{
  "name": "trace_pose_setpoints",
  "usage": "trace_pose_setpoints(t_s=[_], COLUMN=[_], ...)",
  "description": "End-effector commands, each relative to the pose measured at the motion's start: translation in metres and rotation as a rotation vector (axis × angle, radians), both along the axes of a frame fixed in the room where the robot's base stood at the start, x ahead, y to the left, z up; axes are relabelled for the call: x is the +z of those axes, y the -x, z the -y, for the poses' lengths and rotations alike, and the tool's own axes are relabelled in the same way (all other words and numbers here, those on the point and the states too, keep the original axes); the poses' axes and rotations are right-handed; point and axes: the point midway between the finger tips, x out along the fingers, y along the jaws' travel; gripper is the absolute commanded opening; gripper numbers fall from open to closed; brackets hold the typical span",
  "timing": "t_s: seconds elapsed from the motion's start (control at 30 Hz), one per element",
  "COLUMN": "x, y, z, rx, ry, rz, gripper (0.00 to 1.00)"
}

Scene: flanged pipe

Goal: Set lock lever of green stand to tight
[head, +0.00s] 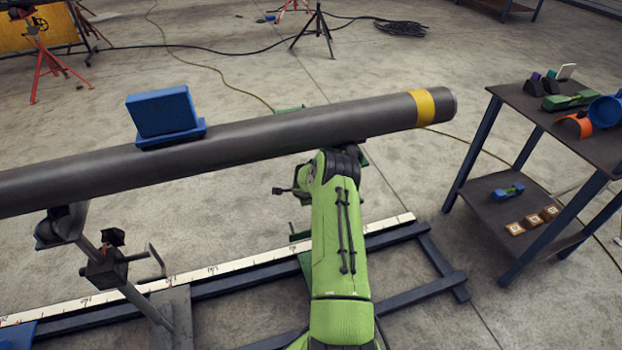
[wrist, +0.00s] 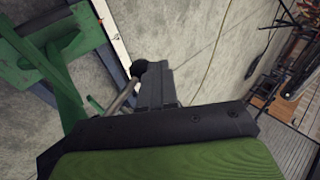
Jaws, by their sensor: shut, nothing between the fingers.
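The green stand (wrist: 65,90) shows at the left of the wrist view. In the head view only bits of it show around my arm, such as a green part (head: 300,238) low beside it. A lever with a metal rod (wrist: 121,101) and a round black knob (wrist: 139,68) rises beside my gripper in the wrist view. My gripper (wrist: 158,85) is shut with nothing in it, its dark fingers right by the knob. I cannot tell whether they touch. In the head view my arm hides the gripper. The lever's setting cannot be read.
A long grey pipe (head: 250,133) with a yellow band (head: 425,107) crosses above the stands and bears a blue block (head: 163,112). A grey stand (head: 105,265) is at left. A frame with a measuring strip (head: 215,268) lies below. A dark table (head: 545,115) stands at right.

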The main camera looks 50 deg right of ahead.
Motion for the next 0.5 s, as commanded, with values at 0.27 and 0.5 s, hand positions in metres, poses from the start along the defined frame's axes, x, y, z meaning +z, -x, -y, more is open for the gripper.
trace_pose_setpoints(t_s=[0.27, 0.5], x=[-0.013, -0.016], y=[0.001, 0.002], z=[0.000, -0.001], rx=[0.000, 0.000], ry=[-0.043, -0.061], rz=[-0.073, -0.099], gripper=[0.00, 0.00])
